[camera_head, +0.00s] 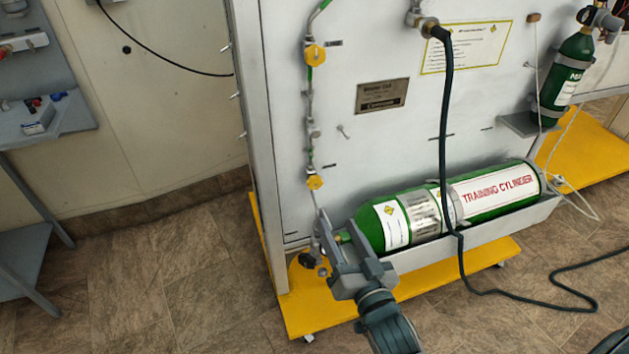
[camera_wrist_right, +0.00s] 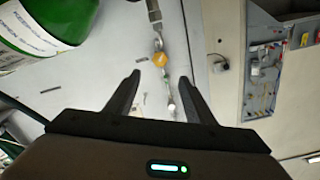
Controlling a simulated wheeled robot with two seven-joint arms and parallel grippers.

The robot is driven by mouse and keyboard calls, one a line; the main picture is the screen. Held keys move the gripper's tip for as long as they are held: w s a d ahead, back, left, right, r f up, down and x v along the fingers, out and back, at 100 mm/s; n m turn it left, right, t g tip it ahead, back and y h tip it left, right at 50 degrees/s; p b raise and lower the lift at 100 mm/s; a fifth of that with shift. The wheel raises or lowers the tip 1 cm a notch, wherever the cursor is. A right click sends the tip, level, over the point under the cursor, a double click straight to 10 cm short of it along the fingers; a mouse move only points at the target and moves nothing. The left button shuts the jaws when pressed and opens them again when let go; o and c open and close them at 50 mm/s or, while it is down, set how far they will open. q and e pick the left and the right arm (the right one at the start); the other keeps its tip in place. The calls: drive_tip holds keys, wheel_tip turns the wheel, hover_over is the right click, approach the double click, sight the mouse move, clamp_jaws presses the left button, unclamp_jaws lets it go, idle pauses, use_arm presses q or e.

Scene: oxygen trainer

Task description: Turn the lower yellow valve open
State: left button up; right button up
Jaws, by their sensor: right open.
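The lower yellow valve (camera_head: 314,182) sits on a thin vertical pipe on the pale panel. The upper yellow valve (camera_head: 315,54) is higher on the same pipe. My right gripper (camera_head: 338,222) is open, below the lower valve in the head view, its fingers pointing up toward the panel. In the right wrist view, a yellow valve (camera_wrist_right: 160,60), seemingly the lower one, appears just beyond the gap between the open fingertips (camera_wrist_right: 160,79). The fingers are empty and do not visibly touch the valve. My left gripper is not in view.
A green training cylinder (camera_head: 478,197) lies in a tray just right of my right gripper. A black hose (camera_head: 446,130) hangs down the panel across the cylinder. The yellow base (camera_head: 310,310) is below. The panel left of the cylinder is mostly clear.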

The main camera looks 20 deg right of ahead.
sight(316, 184)
drive_tip(key=w, duration=1.6)
drive_tip(key=shift+w+a+b, duration=0.2)
drive_tip(key=shift+a+b, duration=0.1)
drive_tip(key=shift+b, duration=0.05)
drive_tip(key=c, duration=1.1)
